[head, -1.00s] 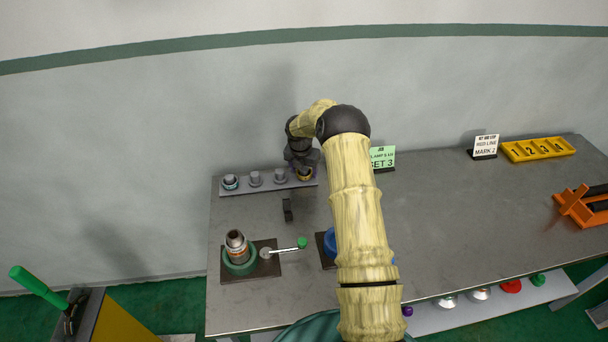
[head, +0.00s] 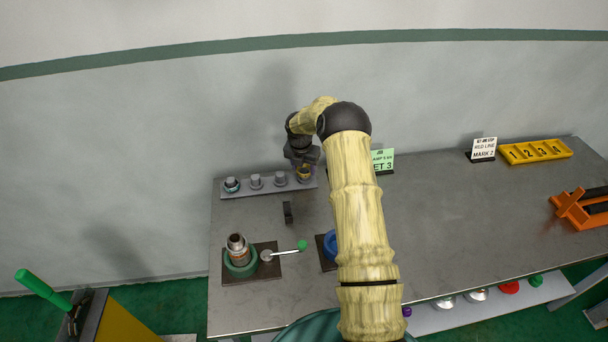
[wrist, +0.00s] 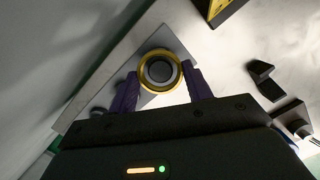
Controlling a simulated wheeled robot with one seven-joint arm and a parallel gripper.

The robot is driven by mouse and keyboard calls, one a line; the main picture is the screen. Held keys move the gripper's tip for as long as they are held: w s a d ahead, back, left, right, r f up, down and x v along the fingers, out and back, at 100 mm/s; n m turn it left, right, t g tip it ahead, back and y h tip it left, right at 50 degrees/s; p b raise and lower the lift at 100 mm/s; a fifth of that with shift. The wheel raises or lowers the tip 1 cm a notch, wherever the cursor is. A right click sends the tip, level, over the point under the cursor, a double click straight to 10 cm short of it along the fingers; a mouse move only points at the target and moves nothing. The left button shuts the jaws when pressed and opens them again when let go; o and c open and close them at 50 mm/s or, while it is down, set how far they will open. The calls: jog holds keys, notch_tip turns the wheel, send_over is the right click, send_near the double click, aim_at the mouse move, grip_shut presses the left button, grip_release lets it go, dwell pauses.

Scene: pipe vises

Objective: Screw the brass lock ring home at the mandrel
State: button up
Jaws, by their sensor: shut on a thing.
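A brass ring (wrist: 160,71) shows in the wrist view between the purple fingers of my gripper (wrist: 160,78), which is shut on it. A grey round part with a dark centre shows inside the ring; I cannot tell how far the ring sits on it. In the head view the brass ring (head: 304,175) is at the right end of the grey rack (head: 246,190), under my gripper (head: 304,169). An upright metal cylinder (head: 237,248) stands in a green collar (head: 240,266) at the bench's left; I cannot tell whether it is the mandrel.
A lever with a green knob (head: 302,245) stands beside the cylinder. A dark block (head: 288,212) lies before the rack. The middle right of the bench (head: 440,220) is clear.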

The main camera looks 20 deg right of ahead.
jog(key=shift+r+p, duration=0.75)
jog(key=shift+r, duration=0.5)
